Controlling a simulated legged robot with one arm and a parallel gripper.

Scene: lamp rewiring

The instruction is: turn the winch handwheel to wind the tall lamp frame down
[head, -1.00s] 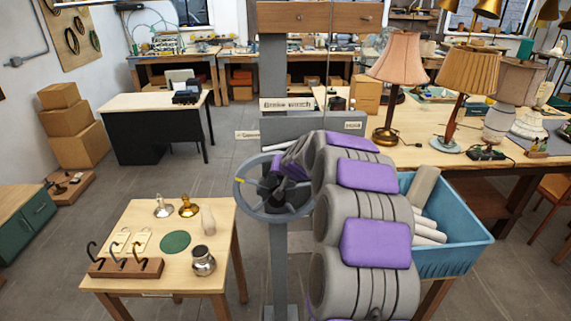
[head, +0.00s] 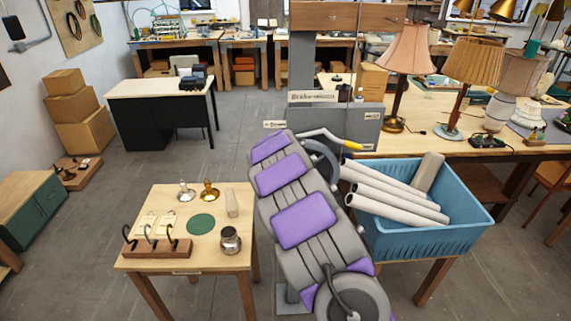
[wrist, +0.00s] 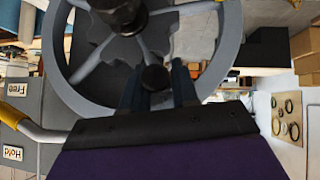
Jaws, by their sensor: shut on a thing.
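The winch handwheel (wrist: 215,50) is a grey-blue ring with spokes and a dark hub, filling the top of the wrist view. My gripper (wrist: 156,82) is at its rim, shut on a round black knob of the wheel. In the head view my arm hides the gripper and most of the handwheel; only a rim section (head: 326,165) shows. The wheel is on a grey winch post (head: 302,65) with a wooden crosspiece (head: 345,17) above. I cannot make out the tall lamp frame itself.
A bent lever with a yellow grip (head: 353,145) sticks out beside the wheel; Free (wrist: 14,104) and Hold (wrist: 12,153) labels show near it. A blue bin (head: 430,240) of pale rolls is right, a small table (head: 160,200) with lamp parts left. Lamps stand behind right.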

